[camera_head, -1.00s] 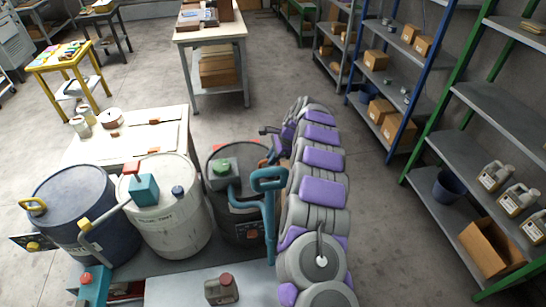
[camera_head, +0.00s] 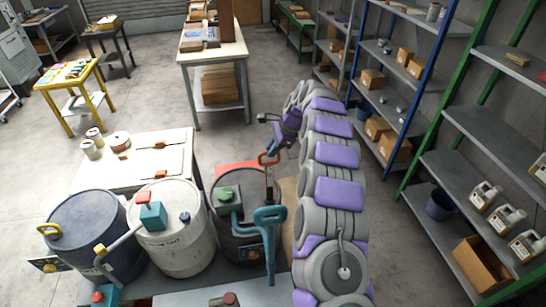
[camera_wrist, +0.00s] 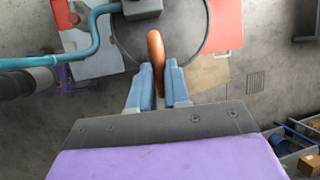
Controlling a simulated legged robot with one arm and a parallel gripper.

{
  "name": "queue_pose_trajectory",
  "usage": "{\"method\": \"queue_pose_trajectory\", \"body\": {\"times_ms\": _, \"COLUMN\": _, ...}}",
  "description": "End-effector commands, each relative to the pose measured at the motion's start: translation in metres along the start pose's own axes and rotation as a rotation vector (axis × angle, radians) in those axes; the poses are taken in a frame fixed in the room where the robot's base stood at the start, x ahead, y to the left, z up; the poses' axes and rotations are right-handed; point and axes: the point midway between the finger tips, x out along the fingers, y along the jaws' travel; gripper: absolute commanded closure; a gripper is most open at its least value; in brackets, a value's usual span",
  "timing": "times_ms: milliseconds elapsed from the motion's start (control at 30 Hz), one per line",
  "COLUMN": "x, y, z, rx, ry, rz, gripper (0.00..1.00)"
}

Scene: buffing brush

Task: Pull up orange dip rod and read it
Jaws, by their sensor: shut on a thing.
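The orange dip rod (camera_head: 269,160) stands roughly upright above the dark drum (camera_head: 236,240) at the right end of the row. My gripper (camera_head: 272,151) reaches in from above and behind the drum. In the wrist view the blue fingers of my gripper (camera_wrist: 159,72) are shut on the orange handle (camera_wrist: 155,46). The shaft's lower end and any level mark on it cannot be made out.
A teal pump handle (camera_head: 269,214) and a green-topped block (camera_head: 226,195) stand on the dark drum, close to the rod. A white drum (camera_head: 172,237) and a blue drum (camera_head: 90,235) are to the left. Shelves (camera_head: 466,120) line the right side.

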Motion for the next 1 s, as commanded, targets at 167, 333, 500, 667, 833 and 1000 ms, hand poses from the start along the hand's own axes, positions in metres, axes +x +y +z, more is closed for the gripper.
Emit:
{"method": "queue_pose_trajectory", "body": {"times_ms": 167, "x": -0.049, "y": -0.013, "z": 0.020, "rx": -0.003, "ry": 0.000, "rz": -0.011, "gripper": 1.00}}
{"method": "queue_pose_trajectory", "body": {"times_ms": 333, "x": -0.072, "y": -0.018, "z": 0.030, "rx": -0.001, "ry": -0.002, "rz": -0.007, "gripper": 1.00}}
{"method": "queue_pose_trajectory", "body": {"times_ms": 500, "x": -0.082, "y": -0.019, "z": 0.034, "rx": -0.001, "ry": -0.002, "rz": -0.005, "gripper": 1.00}}
{"method": "queue_pose_trajectory", "body": {"times_ms": 667, "x": -0.084, "y": -0.020, "z": 0.035, "rx": -0.001, "ry": -0.001, "rz": -0.005, "gripper": 1.00}}
{"method": "queue_pose_trajectory", "body": {"times_ms": 833, "x": -0.083, "y": -0.020, "z": 0.035, "rx": -0.001, "ry": -0.001, "rz": -0.005, "gripper": 1.00}}
{"method": "queue_pose_trajectory", "body": {"times_ms": 1000, "x": -0.083, "y": -0.019, "z": 0.035, "rx": -0.001, "ry": -0.001, "rz": -0.004, "gripper": 0.77}}
